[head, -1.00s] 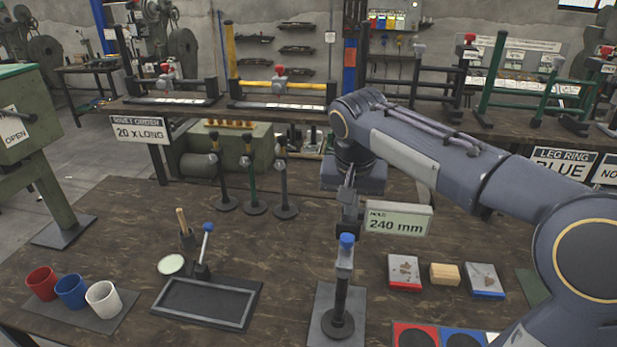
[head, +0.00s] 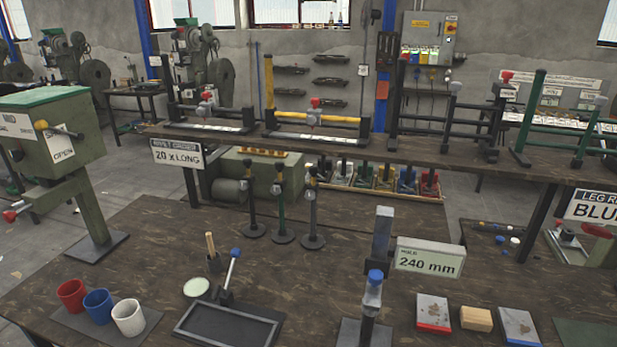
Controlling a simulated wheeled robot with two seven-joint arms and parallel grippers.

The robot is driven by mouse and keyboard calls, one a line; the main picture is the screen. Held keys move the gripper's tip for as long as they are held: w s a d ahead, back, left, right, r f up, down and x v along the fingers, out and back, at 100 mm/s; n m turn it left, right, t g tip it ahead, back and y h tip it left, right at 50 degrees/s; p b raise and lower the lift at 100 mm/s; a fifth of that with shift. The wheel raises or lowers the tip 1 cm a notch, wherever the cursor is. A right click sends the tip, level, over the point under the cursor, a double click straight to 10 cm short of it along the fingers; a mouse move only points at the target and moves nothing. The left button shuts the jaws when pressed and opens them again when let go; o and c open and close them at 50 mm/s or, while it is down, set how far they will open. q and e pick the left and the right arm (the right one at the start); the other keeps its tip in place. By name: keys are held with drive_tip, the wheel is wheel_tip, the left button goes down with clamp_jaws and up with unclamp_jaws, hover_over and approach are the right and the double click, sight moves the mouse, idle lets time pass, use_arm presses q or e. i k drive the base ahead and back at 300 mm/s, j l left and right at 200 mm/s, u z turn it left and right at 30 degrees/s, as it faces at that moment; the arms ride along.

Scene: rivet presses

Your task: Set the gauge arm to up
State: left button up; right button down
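No part is labelled as the gauge arm. The likeliest one is the stand with a blue cap (head: 375,276) at the front middle of the workbench. A dark upright bar (head: 381,238) with a lighter top shows just behind the cap, and a "HOLD 240 mm" sign (head: 430,258) is beside it on the right. I cannot tell whether the bar is the gauge's arm or how it joins the stand. The stand's lower end is cut off by the picture's bottom edge. Neither of my grippers is in view.
A black tray (head: 222,307), a blue-knobbed lever (head: 232,267) and three cups (head: 98,305) stand left of the stand. Small blocks (head: 476,318) lie right. Three posts (head: 282,205) stand behind. A green machine (head: 50,140) is at far left. The workbench's middle is fairly clear.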

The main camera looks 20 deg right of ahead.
sight(377, 269)
drive_tip(key=z, duration=1.35)
